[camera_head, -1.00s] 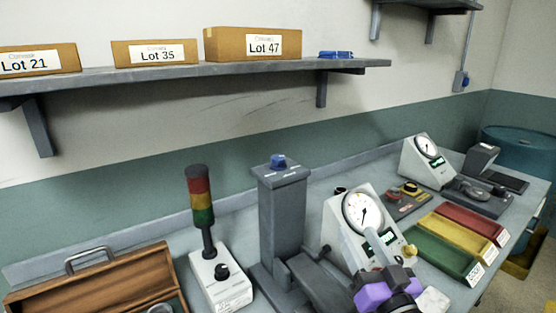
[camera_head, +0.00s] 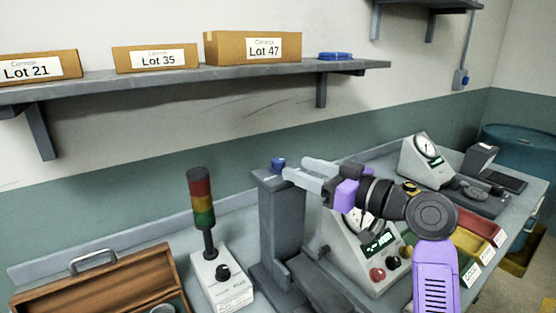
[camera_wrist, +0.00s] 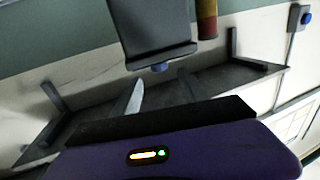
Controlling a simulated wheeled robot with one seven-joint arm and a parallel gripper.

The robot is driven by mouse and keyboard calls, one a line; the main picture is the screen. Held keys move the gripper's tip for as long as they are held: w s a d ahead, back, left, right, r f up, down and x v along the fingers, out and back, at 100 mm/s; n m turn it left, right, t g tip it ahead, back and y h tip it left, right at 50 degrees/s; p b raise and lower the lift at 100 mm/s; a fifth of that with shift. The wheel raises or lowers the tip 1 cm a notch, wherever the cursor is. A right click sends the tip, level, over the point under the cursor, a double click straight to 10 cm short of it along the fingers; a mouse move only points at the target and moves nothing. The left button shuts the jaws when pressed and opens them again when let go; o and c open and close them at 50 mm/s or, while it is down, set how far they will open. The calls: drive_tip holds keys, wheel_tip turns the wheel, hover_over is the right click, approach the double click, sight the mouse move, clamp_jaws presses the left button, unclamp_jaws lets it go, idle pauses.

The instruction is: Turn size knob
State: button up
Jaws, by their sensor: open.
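A blue knob (camera_head: 278,164) sits on top of a dark grey column (camera_head: 283,215) in the middle of the head view. Its label is too small to read. My gripper (camera_head: 294,167) is open and empty, its pale fingers pointing left at column-top height. The fingertips are close beside the knob. Whether they touch it is unclear. In the wrist view the scene is upside down: the knob (camera_wrist: 159,68) hangs under the column top (camera_wrist: 155,35), just beyond the gap between my open fingers (camera_wrist: 162,88).
A stack light (camera_head: 200,200) on a white box with a black knob (camera_head: 223,271) is left of the column. A wooden box (camera_head: 100,285) lies at front left. A shelf (camera_head: 180,77) holds cartons above.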

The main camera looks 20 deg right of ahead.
sight(283, 162)
drive_tip(key=p+x, duration=0.1)
drive_tip(key=x, duration=0.6)
drive_tip(key=shift+w+a, duration=0.1)
drive_tip(key=shift+w, duration=0.05)
clamp_jaws()
